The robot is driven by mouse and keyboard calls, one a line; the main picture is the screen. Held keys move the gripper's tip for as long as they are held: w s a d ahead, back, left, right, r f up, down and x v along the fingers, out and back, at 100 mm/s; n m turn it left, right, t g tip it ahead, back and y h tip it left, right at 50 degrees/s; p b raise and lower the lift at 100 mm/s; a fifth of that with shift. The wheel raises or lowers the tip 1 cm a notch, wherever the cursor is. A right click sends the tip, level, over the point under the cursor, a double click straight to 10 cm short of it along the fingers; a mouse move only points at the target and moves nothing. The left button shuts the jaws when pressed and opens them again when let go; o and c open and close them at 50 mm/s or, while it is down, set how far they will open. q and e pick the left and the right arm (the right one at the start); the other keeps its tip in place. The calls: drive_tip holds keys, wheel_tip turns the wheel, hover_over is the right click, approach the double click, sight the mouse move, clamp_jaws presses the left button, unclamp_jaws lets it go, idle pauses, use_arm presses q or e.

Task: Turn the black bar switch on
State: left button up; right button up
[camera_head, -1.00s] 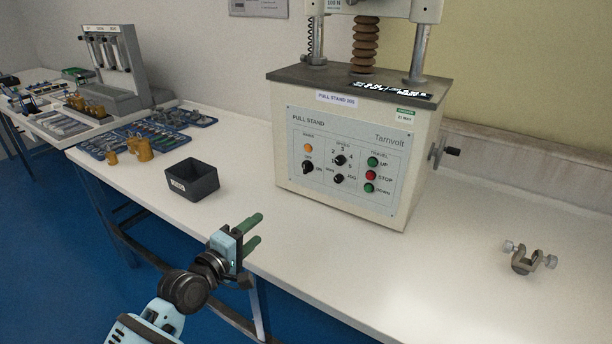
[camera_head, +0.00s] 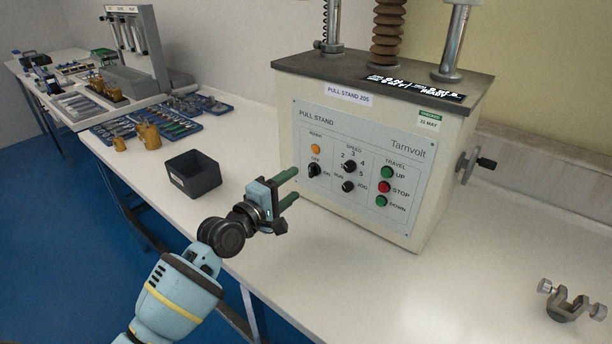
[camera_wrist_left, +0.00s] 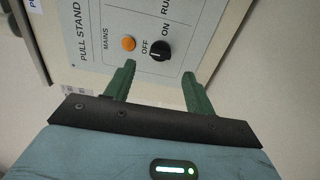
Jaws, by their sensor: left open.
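The black bar switch (camera_head: 314,170) sits on the lower left of the pull stand's front panel, under the orange mains lamp (camera_head: 315,149), with OFF and ON marked beside it. It also shows in the left wrist view (camera_wrist_left: 160,50), where its bar points towards the OFF side; its exact setting is hard to tell. My left gripper (camera_head: 294,185) is open, its two green fingers pointing at the panel, just left of the switch and apart from it. In the left wrist view the fingers (camera_wrist_left: 158,82) lie either side of the switch's line, with nothing between them. My right gripper is not in view.
The pull stand (camera_head: 440,190) stands on the white bench with other knobs (camera_head: 349,166) and travel buttons (camera_head: 384,187) right of the switch. A dark bin (camera_head: 193,175) is left of my gripper. A metal clamp (camera_head: 570,302) lies at the right.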

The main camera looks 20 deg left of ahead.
sight(310, 173)
use_arm(q)
drive_tip(key=shift+b+x, duration=0.4)
drive_tip(key=shift+x, duration=2.65)
drive_tip(key=shift+c, duration=0.2)
drive_tip(key=c, duration=0.9)
